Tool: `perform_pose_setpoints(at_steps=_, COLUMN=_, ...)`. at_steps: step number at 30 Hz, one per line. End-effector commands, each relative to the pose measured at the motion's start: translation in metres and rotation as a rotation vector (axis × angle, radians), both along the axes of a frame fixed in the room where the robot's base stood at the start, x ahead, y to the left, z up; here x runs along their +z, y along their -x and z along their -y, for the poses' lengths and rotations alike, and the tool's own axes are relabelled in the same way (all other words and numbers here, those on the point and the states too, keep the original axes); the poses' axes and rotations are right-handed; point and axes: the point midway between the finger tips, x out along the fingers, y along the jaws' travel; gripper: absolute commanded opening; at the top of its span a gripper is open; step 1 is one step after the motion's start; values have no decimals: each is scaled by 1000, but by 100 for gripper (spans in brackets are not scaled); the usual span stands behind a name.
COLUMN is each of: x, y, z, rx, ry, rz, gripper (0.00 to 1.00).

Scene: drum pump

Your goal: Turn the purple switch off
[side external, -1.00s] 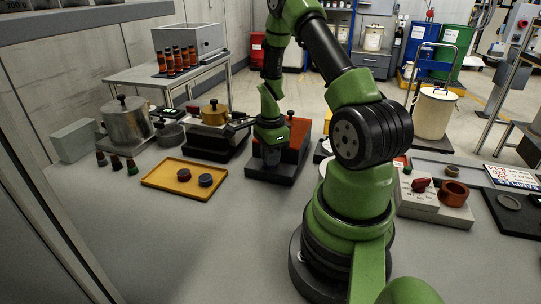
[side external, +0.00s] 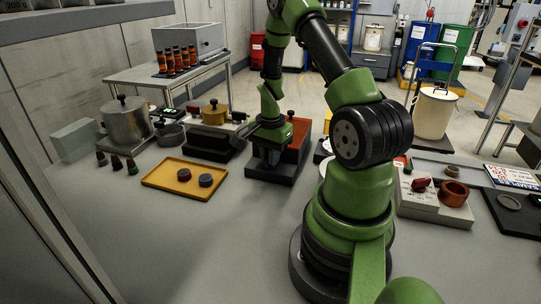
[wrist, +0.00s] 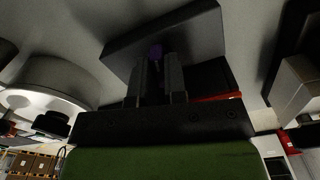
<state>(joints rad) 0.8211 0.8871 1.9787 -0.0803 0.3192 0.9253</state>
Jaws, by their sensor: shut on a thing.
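In the side view my gripper (side external: 268,160) points down at the dark base (side external: 262,174) beside a red-orange box (side external: 299,140). The purple switch is hidden there by my gripper, and its on or off position cannot be told.
A yellow tray (side external: 160,181) with two round knobs stands left of the base. A device with a yellow pot (side external: 214,113) stands behind it, and a metal pot (side external: 128,122) is farther left. A box with a red knob (side external: 420,186) is at right. The front-left table is clear.

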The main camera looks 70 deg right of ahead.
Motion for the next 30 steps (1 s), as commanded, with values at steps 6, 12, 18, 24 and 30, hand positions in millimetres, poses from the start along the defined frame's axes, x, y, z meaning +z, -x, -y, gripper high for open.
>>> perform_pose_setpoints(at_steps=6, x=0, y=0, z=0, rx=205, ry=0, rz=0, gripper=0)
perform_pose_setpoints(at_steps=12, x=0, y=0, z=0, rx=394, ry=0, rz=0, gripper=0)
perform_pose_setpoints(at_steps=18, x=0, y=0, z=0, rx=584, ry=0, rz=0, gripper=0)
perform_pose_setpoints(at_steps=24, x=0, y=0, z=1, rx=760, ry=1, rz=0, gripper=0)
perform_pose_setpoints(at_steps=30, x=0, y=0, z=1, rx=901, ry=1, rz=0, gripper=0)
